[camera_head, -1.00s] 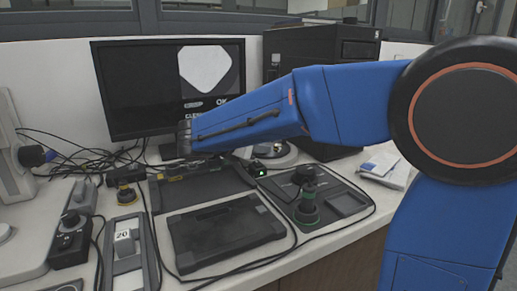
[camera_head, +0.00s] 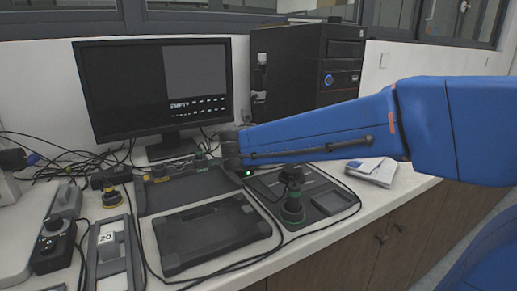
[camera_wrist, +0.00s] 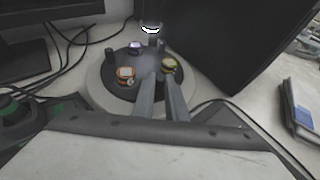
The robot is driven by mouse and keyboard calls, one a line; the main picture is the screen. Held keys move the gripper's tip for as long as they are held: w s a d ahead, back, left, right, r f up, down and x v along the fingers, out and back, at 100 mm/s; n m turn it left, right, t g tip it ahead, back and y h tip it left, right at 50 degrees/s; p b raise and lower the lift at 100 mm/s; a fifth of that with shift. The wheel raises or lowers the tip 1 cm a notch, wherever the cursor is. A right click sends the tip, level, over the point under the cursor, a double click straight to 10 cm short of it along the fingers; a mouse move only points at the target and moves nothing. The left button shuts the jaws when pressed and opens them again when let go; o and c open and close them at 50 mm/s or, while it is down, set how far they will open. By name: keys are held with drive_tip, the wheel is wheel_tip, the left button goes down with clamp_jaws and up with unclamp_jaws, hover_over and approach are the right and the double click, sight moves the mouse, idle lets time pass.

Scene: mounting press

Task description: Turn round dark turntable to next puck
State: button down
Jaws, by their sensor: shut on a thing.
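The round dark turntable (camera_wrist: 118,84) sits on a pale round base in the wrist view. It bears an orange-rimmed puck (camera_wrist: 125,75) at front left, a pale violet-topped puck (camera_wrist: 135,46) at the back and a yellow-green puck (camera_wrist: 169,64) at right. A short dark peg (camera_wrist: 108,54) stands at its left edge. My gripper (camera_wrist: 158,78) reaches over the turntable's front right, its fingers close together and shut on what seems to be a turntable peg, mostly hidden between them. In the head view my gripper (camera_head: 232,150) is seen from the side, and the arm hides the turntable.
A monitor (camera_head: 150,85) reading EMPTY and a black computer tower (camera_head: 300,70) stand behind. Loose cables cross the bench.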

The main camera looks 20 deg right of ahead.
drive_tip(key=shift+d+r+n+t+y, duration=0.15)
drive_tip(key=shift+d+n+t+y, duration=0.45)
drive_tip(key=shift+d+n+y, duration=0.5)
drive_tip(key=shift+w+d+n+y, duration=0.1)
drive_tip(key=shift+d+n+y, duration=0.2)
drive_tip(key=shift+n+y, duration=0.45)
drive_tip(key=shift+w+d+n+y, duration=0.1)
drive_tip(key=shift+d+n+y, duration=0.2)
drive_tip(key=shift+n+y, duration=0.45)
drive_tip(key=shift+w+d+n+t+y, duration=0.35)
drive_tip(key=shift+d+n+y, duration=0.4)
drive_tip(key=shift+y, duration=0.45)
drive_tip(key=shift+w+d+n+y, duration=0.2)
drive_tip(key=shift+n+y, duration=0.35)
drive_tip(key=shift+y, duration=0.05)
drive_tip(key=shift+w+d+n+y, duration=0.15)
drive_tip(key=shift+d+n+y, duration=0.05)
drive_tip(key=shift+n+y, duration=0.35)
drive_tip(key=shift+y, duration=0.25)
drive_tip(key=shift+g, duration=0.45)
drive_tip(key=c, duration=1.8)
unclamp_jaws()
drive_tip(key=shift+o, duration=0.2)
drive_tip(key=shift+d, duration=0.1)
